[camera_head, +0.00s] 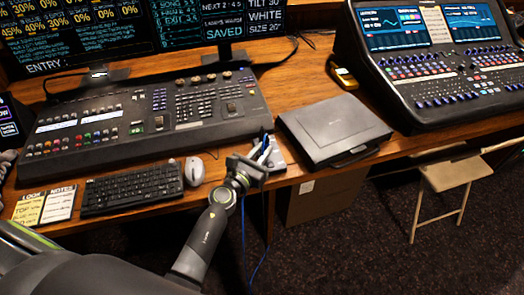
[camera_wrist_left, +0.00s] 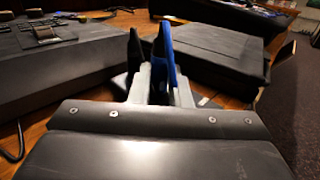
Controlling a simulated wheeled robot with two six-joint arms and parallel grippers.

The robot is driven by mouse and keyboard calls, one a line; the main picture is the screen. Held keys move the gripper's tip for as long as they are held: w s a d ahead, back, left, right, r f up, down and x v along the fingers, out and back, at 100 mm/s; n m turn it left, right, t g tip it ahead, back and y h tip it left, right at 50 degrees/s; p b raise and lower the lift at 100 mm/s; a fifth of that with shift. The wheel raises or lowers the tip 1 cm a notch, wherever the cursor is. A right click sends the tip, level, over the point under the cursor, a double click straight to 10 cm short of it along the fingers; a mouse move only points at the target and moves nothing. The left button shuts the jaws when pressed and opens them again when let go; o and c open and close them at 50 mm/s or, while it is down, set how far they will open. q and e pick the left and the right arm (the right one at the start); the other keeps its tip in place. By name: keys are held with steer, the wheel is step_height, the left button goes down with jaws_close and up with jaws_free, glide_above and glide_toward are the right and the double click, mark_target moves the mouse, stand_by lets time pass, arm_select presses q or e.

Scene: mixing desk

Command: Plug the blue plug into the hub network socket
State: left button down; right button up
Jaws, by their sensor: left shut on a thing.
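My left gripper (camera_head: 256,163) is over the front edge of the desk and is shut on the blue plug (camera_head: 266,143). A thin blue cable (camera_head: 243,230) hangs below it toward the floor. In the left wrist view the plug shows as a blue strip (camera_wrist_left: 167,52) between the fingers of my left gripper (camera_wrist_left: 152,65). A small grey box (camera_head: 278,158), apparently the hub, sits on the desk right beside the gripper and is partly hidden by it. Its network socket cannot be made out. I cannot tell whether the plug touches the box. My right gripper is not in view.
A closed dark laptop-like case (camera_head: 335,130) lies right of the grey box. A white mouse (camera_head: 194,171), a black keyboard (camera_head: 132,189) and a lighting console (camera_head: 150,120) are to the left. A mixing desk (camera_head: 435,75) stands at the right, above a folding chair (camera_head: 450,176).

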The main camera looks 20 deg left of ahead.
arm_select(q)
steer(key=shift+f, duration=0.25)
steer(key=c, duration=1.3)
jaws_free()
steer(key=shift+s, duration=0.1)
steer(key=shift+b+v, duration=1.7)
steer(key=shift+v, duration=6.9)
